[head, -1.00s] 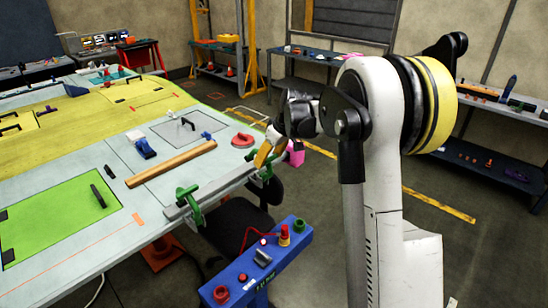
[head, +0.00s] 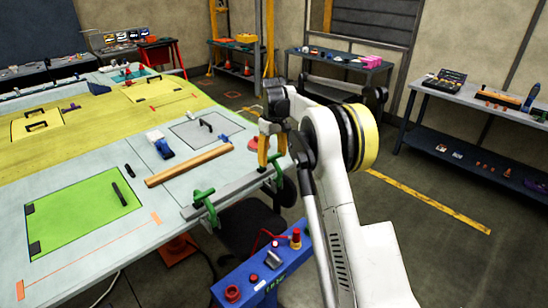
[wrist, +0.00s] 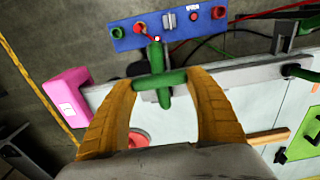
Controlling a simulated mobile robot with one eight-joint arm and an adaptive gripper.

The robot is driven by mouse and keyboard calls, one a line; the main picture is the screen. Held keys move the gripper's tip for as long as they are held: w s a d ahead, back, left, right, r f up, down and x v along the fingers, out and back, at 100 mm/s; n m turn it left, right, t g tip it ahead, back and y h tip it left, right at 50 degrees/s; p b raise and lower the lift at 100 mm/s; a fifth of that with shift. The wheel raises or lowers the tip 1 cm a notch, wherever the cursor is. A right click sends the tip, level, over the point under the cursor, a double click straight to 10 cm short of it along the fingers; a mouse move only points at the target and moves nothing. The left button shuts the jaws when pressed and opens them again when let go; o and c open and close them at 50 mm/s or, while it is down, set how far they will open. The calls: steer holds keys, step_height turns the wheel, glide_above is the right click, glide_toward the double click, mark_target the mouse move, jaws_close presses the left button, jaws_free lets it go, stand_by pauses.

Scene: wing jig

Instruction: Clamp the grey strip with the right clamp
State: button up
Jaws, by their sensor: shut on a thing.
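The grey strip (head: 238,190) lies along the front edge of the wing table; it also shows in the wrist view (wrist: 252,74). The green right clamp (head: 277,174) is at the strip's right end, on the table edge. My gripper (head: 271,147) points down over it. In the wrist view, my gripper's yellow fingers (wrist: 165,82) are shut on the right clamp (wrist: 163,57), whose green crossbar spans between them. Whether its jaw presses the strip is hidden. The green left clamp (head: 205,203) sits at the strip's left end.
A blue stand (head: 262,272) with red and green knobs is in front of the table. A wooden bar (head: 190,165), a blue tool (head: 163,149) and a red ring (head: 247,146) lie on the table. A pink box (wrist: 68,97) is near the gripper in the wrist view.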

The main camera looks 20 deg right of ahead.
stand_by(0.3)
steer(key=o, duration=1.4)
steer(key=shift+w+f, duration=0.1)
step_height(320, 180, up, 12)
steer(key=shift+r, duration=0.1)
